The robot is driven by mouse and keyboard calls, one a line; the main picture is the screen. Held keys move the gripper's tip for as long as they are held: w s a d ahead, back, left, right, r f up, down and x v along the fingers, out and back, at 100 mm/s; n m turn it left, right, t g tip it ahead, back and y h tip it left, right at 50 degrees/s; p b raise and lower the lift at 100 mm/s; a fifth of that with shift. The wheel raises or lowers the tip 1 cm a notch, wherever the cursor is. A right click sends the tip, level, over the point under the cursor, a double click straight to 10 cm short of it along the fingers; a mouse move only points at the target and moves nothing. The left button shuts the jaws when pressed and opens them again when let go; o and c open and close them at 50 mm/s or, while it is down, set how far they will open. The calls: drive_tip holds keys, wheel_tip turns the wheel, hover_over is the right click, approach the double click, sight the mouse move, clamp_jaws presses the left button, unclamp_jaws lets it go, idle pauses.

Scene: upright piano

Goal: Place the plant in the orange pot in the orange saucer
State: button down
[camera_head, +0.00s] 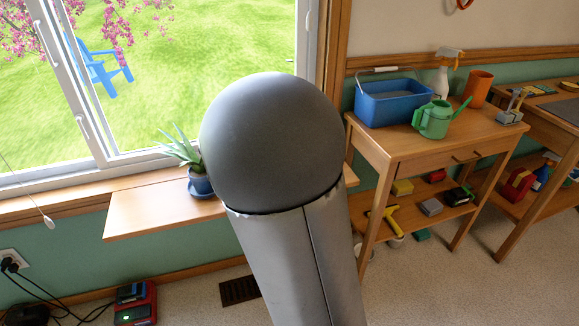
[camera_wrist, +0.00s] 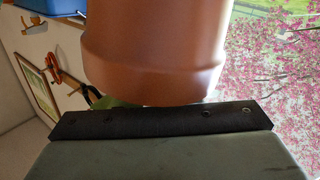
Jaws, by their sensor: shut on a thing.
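The orange pot (camera_wrist: 155,45) fills the top middle of the wrist view, very close to the camera. A bit of green (camera_wrist: 112,101) shows beside its lower edge, probably the plant's leaves. My gripper (camera_wrist: 160,118) is shut on the orange pot; one dark finger pad shows against it. In the head view my own arm hides the gripper and the held pot. I cannot see the orange saucer in either view; part of the window shelf (camera_head: 150,212) is hidden behind my arm.
On the shelf a spiky plant in a blue pot (camera_head: 200,183) stands on a blue saucer, close to my arm in the picture. The shelf's left part is clear. At right, a wooden table holds a blue tub (camera_head: 393,100), green watering can (camera_head: 438,118) and orange container (camera_head: 479,88).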

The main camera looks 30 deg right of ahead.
drive_tip(key=shift+w+a, duration=0.15)
drive_tip(key=shift+a, duration=0.2)
drive_tip(key=w+d+f+b, duration=0.3)
drive_tip(key=w+f+b, duration=0.4)
drive_tip(key=w+f, duration=0.6)
drive_tip(key=shift+w+d, duration=0.15)
drive_tip(key=shift+d, duration=0.05)
drive_tip(key=shift+f, duration=0.1)
drive_tip(key=c, duration=1.1)
unclamp_jaws()
drive_tip(key=shift+o, duration=0.2)
